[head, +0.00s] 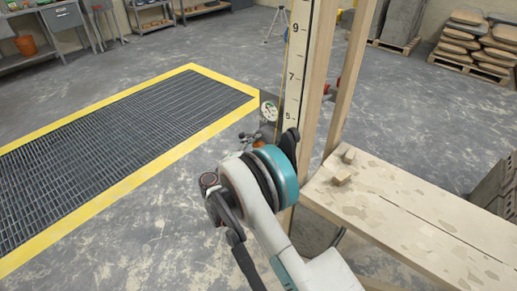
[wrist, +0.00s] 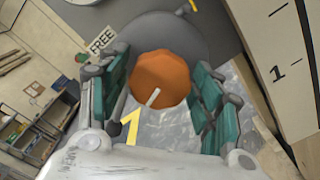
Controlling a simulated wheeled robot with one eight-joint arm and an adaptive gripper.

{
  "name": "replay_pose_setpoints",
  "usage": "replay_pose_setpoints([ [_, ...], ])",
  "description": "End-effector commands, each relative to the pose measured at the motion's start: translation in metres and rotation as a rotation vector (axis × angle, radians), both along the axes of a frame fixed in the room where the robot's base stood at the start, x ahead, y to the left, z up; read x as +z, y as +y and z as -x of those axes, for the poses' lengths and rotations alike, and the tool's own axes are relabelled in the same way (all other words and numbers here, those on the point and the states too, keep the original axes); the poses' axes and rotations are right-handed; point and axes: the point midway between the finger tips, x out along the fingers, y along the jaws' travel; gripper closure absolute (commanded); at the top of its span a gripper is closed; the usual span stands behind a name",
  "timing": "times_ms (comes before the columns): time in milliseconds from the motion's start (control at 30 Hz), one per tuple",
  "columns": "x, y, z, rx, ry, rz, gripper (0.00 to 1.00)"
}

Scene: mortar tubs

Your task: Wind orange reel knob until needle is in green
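The orange knob (wrist: 160,72) sits in front of a round grey reel (wrist: 192,32) in the wrist view, with a short pale mark at its lower edge. In the head view a little orange of the knob (head: 260,143) shows behind my arm. My gripper (wrist: 161,84) is open, with one green-padded finger on each side of the knob and narrow gaps visible; contact cannot be made out. A round white gauge (head: 269,111) with some green on its face stands above the knob in the head view. Its needle is too small to read.
A tall numbered scale board (head: 297,70) on wooden posts rises right beside the reel. A wooden bench (head: 410,215) with small blocks is at the right. A "FREE" label (wrist: 102,40) shows near the left finger. Open floor and a yellow-edged grate (head: 120,145) lie left.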

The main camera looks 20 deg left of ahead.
Motion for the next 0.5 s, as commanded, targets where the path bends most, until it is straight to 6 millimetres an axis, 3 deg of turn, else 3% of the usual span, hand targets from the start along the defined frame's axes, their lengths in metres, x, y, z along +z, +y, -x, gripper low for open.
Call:
replay_pose_setpoints([
  [333, 0.0, 0.0, 0.0, 0.0, 0.0, 0.001, 0.31],
  [500, 0.0, 0.006, 0.012, 0.001, 0.0, 0.001, 0.31],
])
